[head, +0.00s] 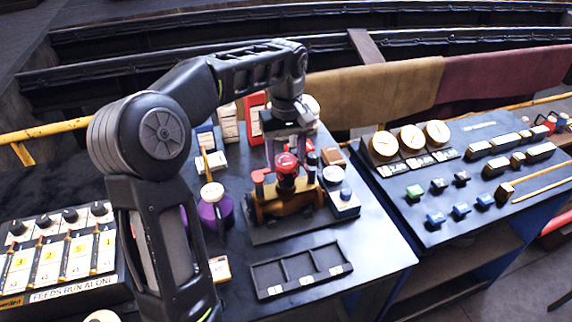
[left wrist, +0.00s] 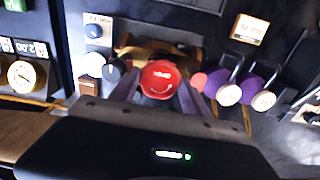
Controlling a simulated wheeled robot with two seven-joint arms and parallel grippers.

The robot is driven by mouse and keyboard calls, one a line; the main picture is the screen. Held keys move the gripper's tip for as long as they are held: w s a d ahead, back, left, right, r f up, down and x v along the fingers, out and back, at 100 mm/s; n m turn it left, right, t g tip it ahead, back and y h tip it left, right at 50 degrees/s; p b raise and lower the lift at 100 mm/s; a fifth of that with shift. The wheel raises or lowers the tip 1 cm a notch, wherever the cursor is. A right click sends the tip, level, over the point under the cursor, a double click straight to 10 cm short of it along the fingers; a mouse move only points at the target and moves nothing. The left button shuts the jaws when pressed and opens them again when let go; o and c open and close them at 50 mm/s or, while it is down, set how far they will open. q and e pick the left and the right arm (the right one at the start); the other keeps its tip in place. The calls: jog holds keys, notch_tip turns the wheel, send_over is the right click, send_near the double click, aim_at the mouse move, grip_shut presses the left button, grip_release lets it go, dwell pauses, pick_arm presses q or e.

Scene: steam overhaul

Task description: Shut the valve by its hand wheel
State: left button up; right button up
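The valve (head: 285,204) has a brass-coloured body on a dark base plate on the bench, in the middle of the head view. Its red hand wheel (head: 287,163) sits on top. My left gripper (head: 287,148) points down at the wheel from above, with one finger on either side. In the left wrist view the red wheel (left wrist: 160,78) lies between the two fingertips; the fingers look spread, and I cannot tell whether they touch it. The brass body (left wrist: 150,52) shows behind the wheel, partly hidden. My right gripper is in neither view.
A small box with a blue knob (head: 343,203) is close on the right. A panel with gauges (head: 411,139) stands farther right. Bare bench (head: 375,255) lies at the front right.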

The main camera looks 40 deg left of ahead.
pick_arm(q)
jog(key=c, duration=0.8)
jog(key=m+p, duration=0.1)
jog(key=m, duration=0.3)
jog(key=shift+r, duration=0.15)
jog(key=shift+m+p, duration=0.35)
jog(key=shift+m, duration=0.55)
jog(key=m+p, duration=0.1)
jog(key=m, duration=0.2)
jog(key=shift+m, duration=1.2)
